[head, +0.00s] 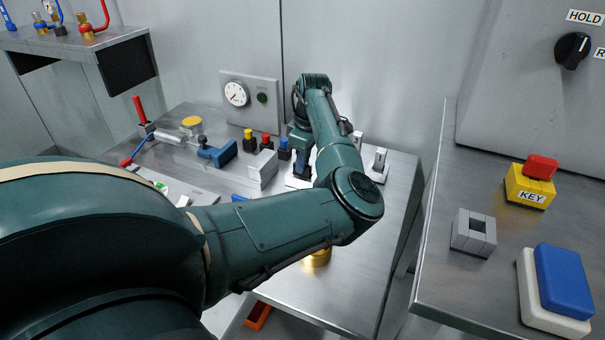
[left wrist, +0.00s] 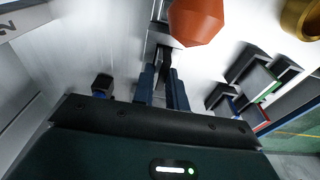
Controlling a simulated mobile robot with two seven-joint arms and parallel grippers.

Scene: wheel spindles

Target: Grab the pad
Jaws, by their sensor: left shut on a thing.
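My left gripper (head: 302,172) is at the back of the middle steel table, partly hidden by my own arm. In the left wrist view its two dark blue fingers (left wrist: 163,88) are shut on a narrow dark piece (left wrist: 168,62). This may be the pad, but its shape is mostly hidden. The piece is close to a grey metal fixture (left wrist: 158,38); I cannot tell whether they touch. My right gripper is not in view.
An orange rounded object (left wrist: 197,22) is close beyond the fingers. Several capped blocks and a blue clamp (head: 218,153) are left of the gripper.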

